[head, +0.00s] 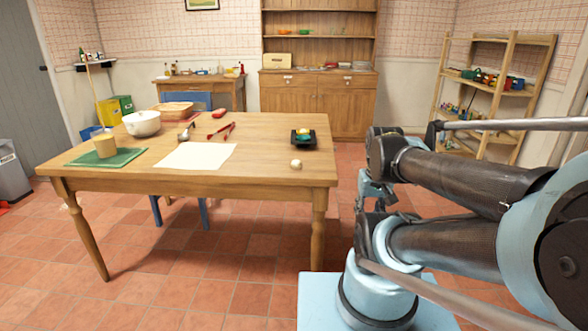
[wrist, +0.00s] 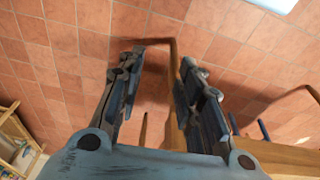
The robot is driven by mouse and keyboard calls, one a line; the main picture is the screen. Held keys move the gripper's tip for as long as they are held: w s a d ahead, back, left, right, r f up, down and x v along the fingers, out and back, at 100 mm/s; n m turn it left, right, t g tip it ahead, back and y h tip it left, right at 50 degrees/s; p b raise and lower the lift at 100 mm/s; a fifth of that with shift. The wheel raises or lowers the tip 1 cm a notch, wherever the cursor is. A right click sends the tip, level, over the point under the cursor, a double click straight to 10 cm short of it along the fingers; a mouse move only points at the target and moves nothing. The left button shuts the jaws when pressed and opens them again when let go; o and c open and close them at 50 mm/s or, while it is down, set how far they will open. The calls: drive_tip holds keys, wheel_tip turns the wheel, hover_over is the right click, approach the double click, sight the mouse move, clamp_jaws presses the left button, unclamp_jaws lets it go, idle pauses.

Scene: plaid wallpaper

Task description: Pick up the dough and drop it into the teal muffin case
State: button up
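The dough (head: 296,164) is a small pale ball on the wooden table (head: 262,180), near its right front corner. Behind it stands a small black tray (head: 303,147) holding muffin cases; a teal one (head: 304,139) and some yellow show in it. My gripper (head: 375,190) is to the right of the table, apart from the dough. In the wrist view my gripper (wrist: 157,85) has its two fingers spread wide with nothing between them, over the tiled floor. The dough and the cases are not in the wrist view.
On the table are a white sheet (head: 197,156), red tongs (head: 222,131), a metal scoop (head: 186,133), a white bowl (head: 142,124) and a beige cup (head: 105,147) on a green mat (head: 128,157). The table edge shows right of my fingers in the wrist view (wrist: 285,155).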

drive_tip(key=o, duration=0.4)
drive_tip(key=shift+s+r, duration=0.1)
drive_tip(key=shift+o, duration=0.8)
drive_tip(key=shift+a+r, duration=0.25)
drive_tip(key=shift+r, duration=0.75)
drive_tip(key=w+a+r+m+g, duration=0.1)
drive_tip(key=w+a+r, duration=0.6)
drive_tip(key=w, duration=0.4)
drive_tip(key=w+a+r+m+g, duration=0.1)
drive_tip(key=w+a+r+m, duration=0.1)
drive_tip(key=w+a+r, duration=0.65)
drive_tip(key=m, duration=0.1)
hover_over(297, 161)
wheel_tip(297, 161, down, 9)
drive_tip(key=shift+a+f, duration=0.1)
drive_tip(key=shift+a, duration=0.05)
drive_tip(key=f, duration=0.3)
drive_tip(key=shift+w+f, duration=0.25)
drive_tip(key=shift+f, duration=0.75)
